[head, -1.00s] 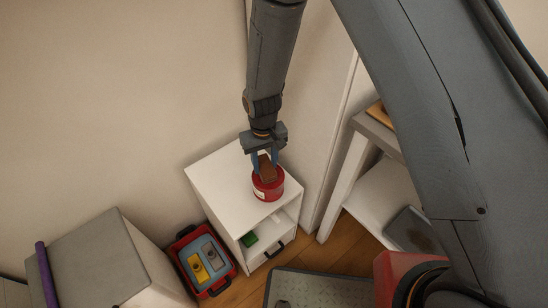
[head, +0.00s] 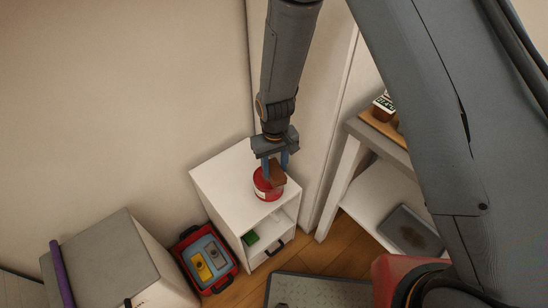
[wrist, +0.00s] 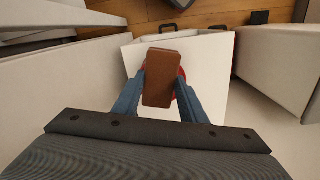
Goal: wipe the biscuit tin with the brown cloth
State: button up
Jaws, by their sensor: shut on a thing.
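The biscuit tin (head: 267,189) is a round red tin with a pale label, standing upright on top of the white cube shelf (head: 222,181). The brown cloth (head: 277,176) looks like a folded block over the tin's top. My gripper (head: 274,172) points down above the tin, its blue fingers shut on the cloth. In the wrist view the cloth (wrist: 162,78) sits between my fingertips (wrist: 161,82) and hides most of the tin; red edges (wrist: 182,75) show beside it. The cloth appears to touch the tin's top, but I cannot tell for sure.
A red crate (head: 218,286) with a yellow and a grey item stands on the floor left of the shelf. A grey-topped cabinet (head: 105,258) is at lower left. A side table (head: 378,144) with a lower shelf stands right. The shelf top around the tin is clear.

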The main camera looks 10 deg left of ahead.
jog(key=shift+r+p, duration=1.05)
jog(key=shift+r, duration=0.75)
